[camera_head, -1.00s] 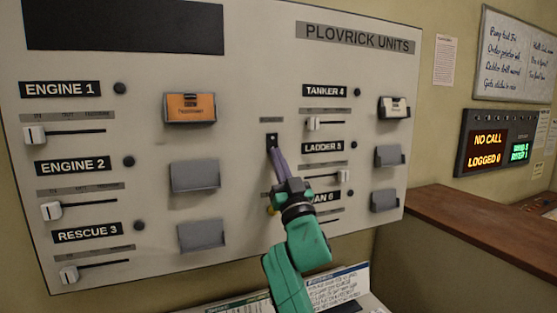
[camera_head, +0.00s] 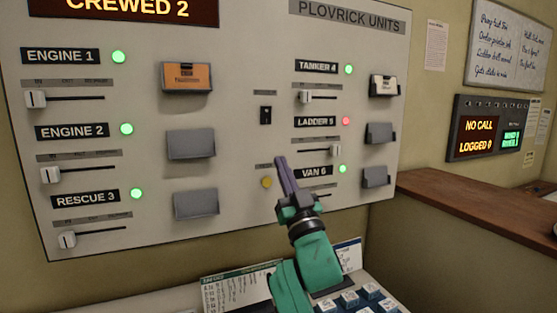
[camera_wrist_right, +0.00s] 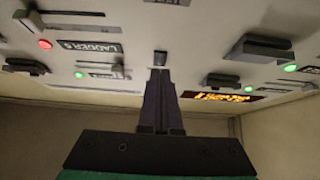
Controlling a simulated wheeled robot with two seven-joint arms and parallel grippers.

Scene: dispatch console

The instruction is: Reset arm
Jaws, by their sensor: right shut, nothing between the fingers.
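My right gripper (camera_head: 283,176) is shut and empty, in front of the panel (camera_head: 240,150), with its purple fingertips below the small black switch (camera_head: 265,115) in the head view. In the right wrist view, the shut fingers (camera_wrist_right: 158,78) point at the panel, and the dark switch (camera_wrist_right: 160,58) shows just beyond their tips. A yellow round button (camera_head: 266,182) sits left of the fingers. The display at the top left reads CREWED 2 (camera_head: 125,8). Lamps are lit green beside the unit labels, except a red one (camera_head: 346,121) at LADDER 5. My left gripper is not in view.
Sliders such as the ENGINE 1 slider (camera_head: 36,99) and card holders such as the grey one (camera_head: 190,144) stick out of the panel. Blue-white keys (camera_head: 349,299) lie below my right arm. A brown counter (camera_head: 480,205) is at the right.

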